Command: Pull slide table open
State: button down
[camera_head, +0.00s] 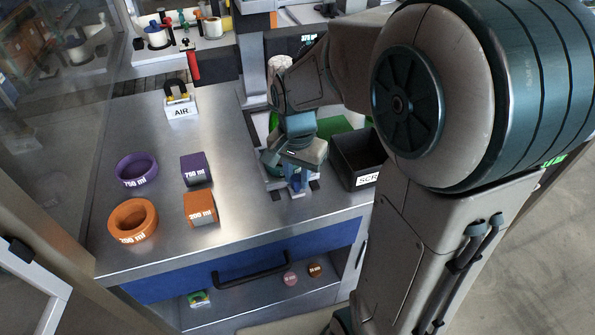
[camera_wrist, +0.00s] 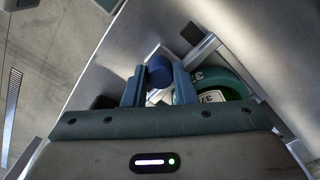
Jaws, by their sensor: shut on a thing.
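My gripper (camera_head: 297,168) reaches down over the slide table (camera_head: 297,193), a small pale fixture near the front edge of the steel bench. In the wrist view my gripper (camera_wrist: 158,82) has its two fingers on either side of a round blue knob (camera_wrist: 158,68) and is shut on it. The knob's lower part is hidden between the fingers. A green round part with a white label (camera_wrist: 212,94) lies right beside the fingers. My arm and gripper hide much of the slide table in the head view, so how far it is open cannot be told.
A black bin marked SCR (camera_head: 352,160) stands close right of the gripper. Purple (camera_head: 137,170) and orange (camera_head: 133,219) rings and purple (camera_head: 194,168) and orange (camera_head: 200,208) blocks are on the left. An AIR unit (camera_head: 180,104) stands behind. A blue drawer with black handle (camera_head: 250,273) is below.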

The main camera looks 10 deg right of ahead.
jog(key=c, duration=1.2)
grip_release()
jog(key=shift+o, duration=0.2)
notch_tip(320, 180, up, 14)
